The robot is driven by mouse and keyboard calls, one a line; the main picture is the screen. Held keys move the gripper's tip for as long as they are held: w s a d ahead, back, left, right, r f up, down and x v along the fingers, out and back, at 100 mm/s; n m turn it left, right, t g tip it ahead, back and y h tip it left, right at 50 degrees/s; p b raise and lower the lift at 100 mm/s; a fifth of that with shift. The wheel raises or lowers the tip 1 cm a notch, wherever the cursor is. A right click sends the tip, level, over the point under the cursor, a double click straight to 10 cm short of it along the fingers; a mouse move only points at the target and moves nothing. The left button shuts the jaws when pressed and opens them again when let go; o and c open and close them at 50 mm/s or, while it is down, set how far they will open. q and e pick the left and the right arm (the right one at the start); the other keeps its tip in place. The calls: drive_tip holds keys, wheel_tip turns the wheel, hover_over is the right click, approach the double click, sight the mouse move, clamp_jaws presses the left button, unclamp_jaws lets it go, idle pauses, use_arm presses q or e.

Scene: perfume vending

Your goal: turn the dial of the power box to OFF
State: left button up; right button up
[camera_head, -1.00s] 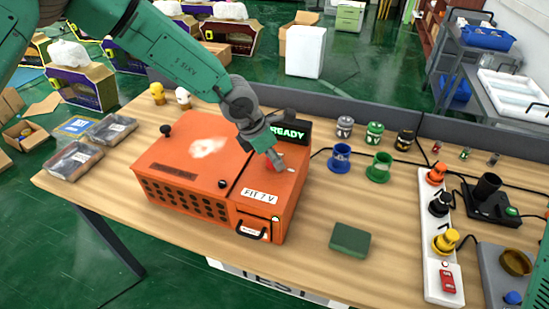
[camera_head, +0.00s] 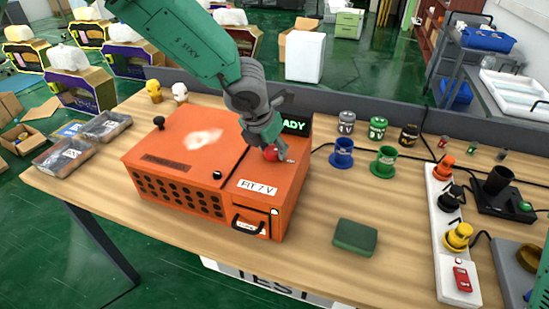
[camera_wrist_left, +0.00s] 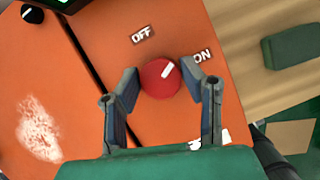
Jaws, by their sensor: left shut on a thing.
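The orange power box (camera_head: 180,150) stands on the wooden table. Its red dial (camera_wrist_left: 160,80) sits on the top panel, between the fingers of my left gripper (camera_wrist_left: 159,74). The dial's white mark points up and right in the left wrist view, between the OFF label (camera_wrist_left: 142,34) and the ON label (camera_wrist_left: 203,56), nearer the ON side. In the head view my left gripper (camera_head: 276,155) reaches down to the dial (camera_head: 270,153) and is shut on it, partly hiding it. My right gripper is not in view.
A lit display (camera_head: 295,126) stands behind the dial, partly covered by my gripper. A green block (camera_head: 355,237), blue cup (camera_head: 342,153) and green cup (camera_head: 383,162) stand to the right. A white power strip (camera_head: 450,225) lies farther right. Bare table lies in front.

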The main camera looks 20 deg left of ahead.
use_arm(q)
drive_tip(key=n+b, duration=0.1)
drive_tip(key=f+n+y+b, duration=0.1)
drive_tip(key=shift+s+n, duration=0.25)
drive_tip(key=shift+n, duration=0.15)
drive_tip(key=n+y+b, duration=0.1)
drive_tip(key=n, duration=0.1)
drive_tip(key=shift+r+n, duration=0.1)
drive_tip(key=shift+n, duration=0.3)
drive_tip(key=n+y, duration=0.1)
drive_tip(key=n, duration=0.1)
drive_tip(key=shift+s+d+n+b, duration=0.1)
drive_tip(key=shift+d+n+b, duration=0.05)
drive_tip(key=shift+n+b, duration=0.15)
drive_tip(key=shift+d+n+g+y, duration=0.1)
drive_tip(key=shift+n+g+y, duration=0.5)
drive_tip(key=shift+n, duration=1.2)
drive_tip(key=o, duration=1.1)
drive_tip(key=shift+r, duration=0.1)
drive_tip(key=shift+o, duration=0.2)
drive_tip(key=shift+r, duration=0.1)
drive_tip(key=shift+d+r, duration=0.1)
